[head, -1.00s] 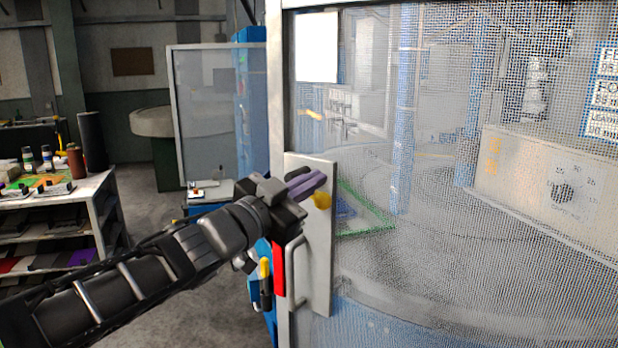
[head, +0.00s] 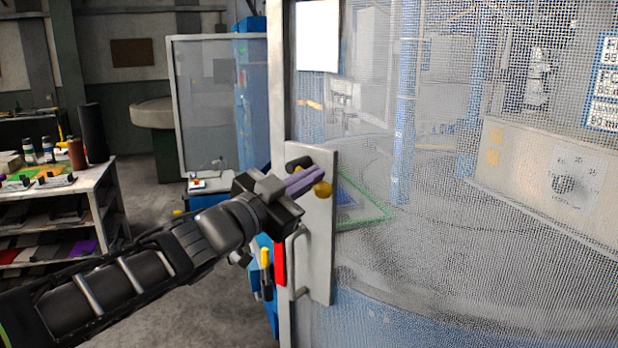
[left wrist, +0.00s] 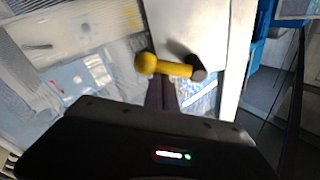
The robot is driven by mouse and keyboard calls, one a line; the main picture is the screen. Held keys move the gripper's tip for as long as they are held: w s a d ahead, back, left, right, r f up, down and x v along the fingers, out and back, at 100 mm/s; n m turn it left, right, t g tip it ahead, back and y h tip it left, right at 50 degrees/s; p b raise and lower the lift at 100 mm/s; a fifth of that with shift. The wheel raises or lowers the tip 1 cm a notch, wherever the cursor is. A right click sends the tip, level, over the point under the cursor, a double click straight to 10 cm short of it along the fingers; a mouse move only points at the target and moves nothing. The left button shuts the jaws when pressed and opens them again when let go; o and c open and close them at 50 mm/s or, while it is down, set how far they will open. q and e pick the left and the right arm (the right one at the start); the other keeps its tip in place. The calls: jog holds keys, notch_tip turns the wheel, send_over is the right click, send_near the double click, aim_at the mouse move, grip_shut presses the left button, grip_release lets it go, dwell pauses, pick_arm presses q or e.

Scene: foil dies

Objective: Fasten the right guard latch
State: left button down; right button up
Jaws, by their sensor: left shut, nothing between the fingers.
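The right guard latch shows on a pale plate (head: 320,240) at the edge of the mesh guard (head: 450,230). Its dark pivot (head: 297,162) is at the plate's upper left, and its yellow knob (head: 322,190) is lower and to the right. In the left wrist view, a yellow lever (left wrist: 176,69) joins the knob (left wrist: 145,63) to the dark pivot (left wrist: 198,75). My left gripper (head: 316,175) is shut and empty, its purple fingers over the lever, hiding most of it in the head view. Whether they touch it is unclear. My right gripper is not in view.
A grey handle (head: 292,262) stands out from the plate below the latch, beside a red strip (head: 279,264). A shelf bench (head: 85,205) with bottles stands at the left. The floor between bench and guard is clear.

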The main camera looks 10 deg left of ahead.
pick_arm(q)
jog(key=shift+f+m, duration=0.2)
jog(key=shift+m, duration=0.1)
jog(key=a+f+m, duration=0.1)
jog(key=m, duration=0.3)
jog(key=w+a+f+m+g, duration=0.1)
jog(key=f+m, duration=0.1)
jog(key=m, duration=0.2)
jog(key=a+f+m+b, duration=0.1)
jog(key=m, duration=0.3)
jog(key=shift+w+a+f+g, duration=0.1)
jog(key=shift+w+f+g, duration=0.05)
jog(key=shift+f+g, duration=0.15)
jog(key=shift+a, duration=0.1)
dwell(0.6)
